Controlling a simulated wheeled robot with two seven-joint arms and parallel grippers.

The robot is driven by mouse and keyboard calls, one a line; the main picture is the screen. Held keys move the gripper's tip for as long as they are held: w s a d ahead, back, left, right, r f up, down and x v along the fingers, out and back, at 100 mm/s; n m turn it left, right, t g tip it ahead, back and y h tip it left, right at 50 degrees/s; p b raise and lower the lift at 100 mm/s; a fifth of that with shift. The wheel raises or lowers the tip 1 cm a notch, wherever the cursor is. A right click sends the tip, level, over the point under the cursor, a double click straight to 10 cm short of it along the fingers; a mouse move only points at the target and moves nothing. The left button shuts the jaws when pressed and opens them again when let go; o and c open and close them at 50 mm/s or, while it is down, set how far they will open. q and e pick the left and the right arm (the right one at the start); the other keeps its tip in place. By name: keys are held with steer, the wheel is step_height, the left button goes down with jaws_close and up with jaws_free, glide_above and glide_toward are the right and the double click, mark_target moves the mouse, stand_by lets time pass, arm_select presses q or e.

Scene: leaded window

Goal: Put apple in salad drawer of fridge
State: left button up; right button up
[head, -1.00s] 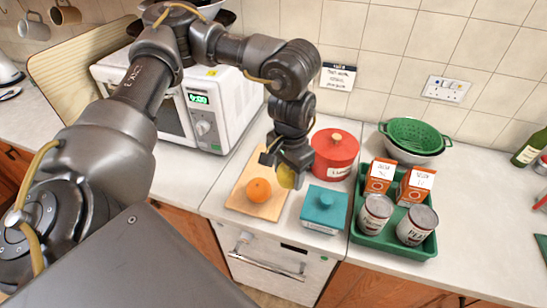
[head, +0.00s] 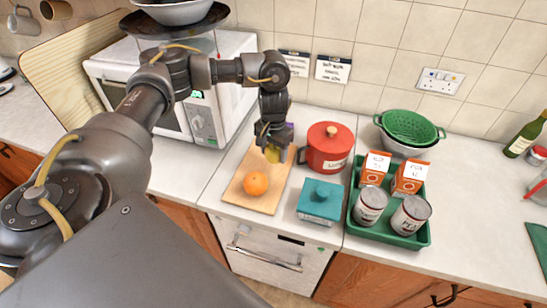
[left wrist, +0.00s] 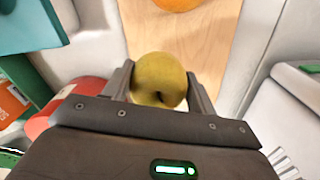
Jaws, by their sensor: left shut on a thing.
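A yellow-green apple (left wrist: 159,80) sits between the two fingers of my left gripper (left wrist: 162,88) in the left wrist view. The gripper is shut on it. In the head view the left gripper (head: 271,147) points down over the back part of a wooden board (head: 252,199), and the apple (head: 273,155) shows just below the fingers. I cannot tell if the apple touches the board. An orange (head: 255,184) lies on the board in front of it. No fridge or salad drawer is clearly in view. My right gripper is not in view.
A red pot (head: 328,148) and a teal box (head: 321,202) stand right of the board. A green tray (head: 408,239) holds cans and cartons. A white microwave (head: 235,98) stands at the left. A white-fronted appliance with a handle (head: 265,259) is below the counter.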

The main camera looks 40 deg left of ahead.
mark_target(274, 166)
arm_select(q)
steer(key=shift+w+a+f, duration=0.2)
steer(key=shift+w+f, duration=0.05)
steer(key=shift+f, duration=0.15)
steer(key=shift+w+a+f, duration=0.2)
steer(key=shift+f, duration=0.2)
steer(key=shift+w+f, duration=0.1)
steer(key=shift+f, duration=1.35)
steer(key=shift+f, duration=0.15)
steer(key=o, duration=1.1)
